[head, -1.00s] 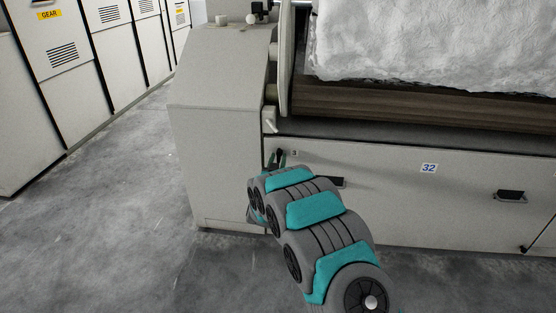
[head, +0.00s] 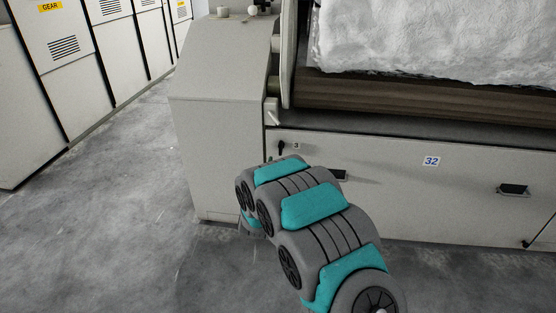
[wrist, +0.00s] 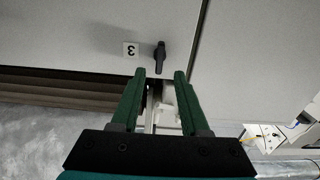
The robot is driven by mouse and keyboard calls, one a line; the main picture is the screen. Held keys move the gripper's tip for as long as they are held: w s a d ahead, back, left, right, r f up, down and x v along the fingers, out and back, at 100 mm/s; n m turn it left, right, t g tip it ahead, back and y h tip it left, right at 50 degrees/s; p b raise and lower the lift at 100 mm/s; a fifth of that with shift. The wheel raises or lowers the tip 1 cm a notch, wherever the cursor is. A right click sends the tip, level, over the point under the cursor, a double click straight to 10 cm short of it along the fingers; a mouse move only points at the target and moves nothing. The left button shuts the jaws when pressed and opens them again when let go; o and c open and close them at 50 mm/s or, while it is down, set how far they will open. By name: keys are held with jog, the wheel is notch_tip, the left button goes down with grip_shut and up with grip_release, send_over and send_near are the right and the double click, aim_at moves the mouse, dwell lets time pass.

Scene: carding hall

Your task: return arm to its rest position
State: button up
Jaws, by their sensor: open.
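My gripper (wrist: 159,76) is open and empty in the wrist view, its two green fingers apart. A small black latch handle (wrist: 160,57) is just beyond the fingertips, clear of both of them, beside a label with a 3, which appears upside down. In the head view the same handle (head: 281,147) is on the machine's front panel, left of the 3 label. My teal and grey arm reaches toward the panel below it. The gripper itself is hidden behind the arm there.
The machine's lower panel (head: 400,190) has a 32 label (head: 431,161) and a recessed pull (head: 513,190). White fibre (head: 430,40) lies above a brown roller. Grey cabinets (head: 60,90) stand at the left. The floor (head: 120,220) between is clear.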

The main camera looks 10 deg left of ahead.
jog(key=shift+s, duration=0.25)
jog(key=s+d+r+g, duration=0.2)
jog(key=s+d+g, duration=0.4)
jog(key=s, duration=1.3)
jog(key=s+d+r+g, duration=0.3)
jog(key=s+d+g, duration=0.4)
jog(key=s, duration=1.2)
jog(key=s+d+r+g, duration=0.3)
jog(key=s+d+g, duration=0.3)
jog(key=s+d, duration=0.5)
jog(key=s, duration=0.8)
jog(key=shift+d+g+y, duration=0.3)
jog(key=shift+g, duration=0.1)
jog(key=shift+r, duration=0.1)
